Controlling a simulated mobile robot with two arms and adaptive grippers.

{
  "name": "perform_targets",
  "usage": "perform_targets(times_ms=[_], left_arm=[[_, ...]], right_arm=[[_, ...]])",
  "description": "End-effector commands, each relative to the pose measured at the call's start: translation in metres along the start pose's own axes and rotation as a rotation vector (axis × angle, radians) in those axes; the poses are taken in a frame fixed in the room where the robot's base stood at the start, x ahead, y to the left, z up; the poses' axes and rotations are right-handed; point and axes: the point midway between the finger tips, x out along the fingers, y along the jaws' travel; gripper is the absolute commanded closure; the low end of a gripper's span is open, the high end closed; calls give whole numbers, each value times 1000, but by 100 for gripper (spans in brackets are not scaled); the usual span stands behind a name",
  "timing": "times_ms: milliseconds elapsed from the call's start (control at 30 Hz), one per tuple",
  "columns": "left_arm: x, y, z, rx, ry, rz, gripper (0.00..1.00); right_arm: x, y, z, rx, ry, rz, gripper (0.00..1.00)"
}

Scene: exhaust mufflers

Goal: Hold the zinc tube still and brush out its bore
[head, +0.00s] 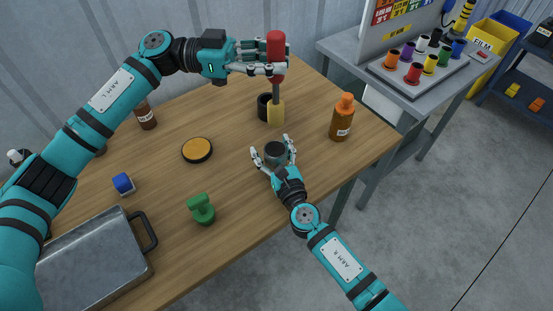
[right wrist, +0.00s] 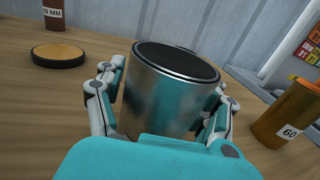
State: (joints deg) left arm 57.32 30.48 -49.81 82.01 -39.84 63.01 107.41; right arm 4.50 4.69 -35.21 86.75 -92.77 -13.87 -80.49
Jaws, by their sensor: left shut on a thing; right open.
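The zinc tube (head: 276,154) is a grey metal cylinder standing upright on the table, with a dark top end. It fills the middle of the right wrist view (right wrist: 168,95); the depth of its bore cannot be made out. My right gripper (head: 270,147) is open, with a finger on either side of the tube. The brush head's height above the table is hard to tell.
A black cup (head: 264,106) stands behind the brush head. An orange bottle (head: 341,118) stands right of the tube. A black-rimmed tan disc (head: 197,150), a green object (head: 201,209), a blue block (head: 123,183) and a metal pan (head: 95,262) are left. Wood between is bare.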

Motion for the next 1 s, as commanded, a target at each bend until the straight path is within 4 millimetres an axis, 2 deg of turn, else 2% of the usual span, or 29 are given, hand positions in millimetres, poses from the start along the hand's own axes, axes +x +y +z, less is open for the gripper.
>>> perform_targets(times_ms=[133, 400, 933, 1000], left_arm=[[0, 0, 0, 0, 0, 0, 100], [0, 0, 0, 0, 0, 0, 100], [0, 0, 0, 0, 0, 0, 100], [0, 0, 0, 0, 0, 0, 100]], right_arm=[[8, 0, 0, -1, 0, 0, 29], [9, 0, 0, -1, 0, 0, 30], [9, 0, 0, -1, 0, 0, 99], [9, 0, 0, -1, 1, 0, 100]])
